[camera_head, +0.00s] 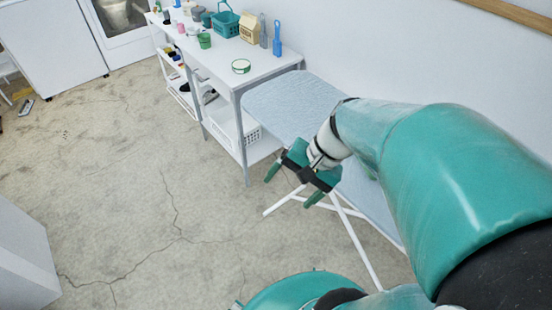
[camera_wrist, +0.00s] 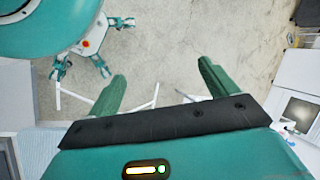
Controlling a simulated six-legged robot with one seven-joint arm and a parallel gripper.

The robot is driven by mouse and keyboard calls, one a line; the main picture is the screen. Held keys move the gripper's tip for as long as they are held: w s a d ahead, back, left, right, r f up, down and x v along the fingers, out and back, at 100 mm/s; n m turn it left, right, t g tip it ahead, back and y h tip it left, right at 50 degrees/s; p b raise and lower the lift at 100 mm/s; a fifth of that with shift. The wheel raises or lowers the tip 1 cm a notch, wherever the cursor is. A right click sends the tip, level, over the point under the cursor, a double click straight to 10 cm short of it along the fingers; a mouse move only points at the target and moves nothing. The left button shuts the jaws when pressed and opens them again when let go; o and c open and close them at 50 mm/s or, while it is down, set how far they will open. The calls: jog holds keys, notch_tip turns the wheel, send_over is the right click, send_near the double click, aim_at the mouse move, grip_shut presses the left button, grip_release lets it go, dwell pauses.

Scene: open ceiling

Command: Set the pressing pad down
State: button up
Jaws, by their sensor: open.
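My gripper (camera_head: 293,186) is open, with its two green fingers spread and nothing between them. It is at the left edge of the light blue ironing board (camera_head: 285,98) in the head view. The open fingers also show in the wrist view (camera_wrist: 162,72), with bare floor and white legs beyond them. I cannot pick out the pressing pad for certain. A flat round green-and-white item (camera_head: 241,66) lies on the white table. A bit of something green (camera_head: 371,175) shows on the board beside my arm, which hides much of the board.
The white table (camera_head: 268,68) stands against the wall behind the board, with a teal basket (camera_head: 226,23), a green cup (camera_head: 204,40) and bottles on it. A white basket (camera_head: 248,133) sits on its lower shelf. White board legs (camera_head: 358,245) spread near my gripper.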

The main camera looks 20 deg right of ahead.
jog(key=s+a+r+n+t+h, duration=0.1)
jog(key=a+r+n+t+h, duration=0.2)
jog(key=r+n+h, duration=0.2)
notch_tip(320, 180, up, 5)
jog(key=n, duration=0.3)
jog(key=shift+s+a+n+t, duration=0.15)
jog(key=shift+a+n+t, duration=0.15)
jog(key=shift+n+t, duration=0.1)
jog(key=shift+f, duration=0.15)
jog(key=shift+c, duration=0.5)
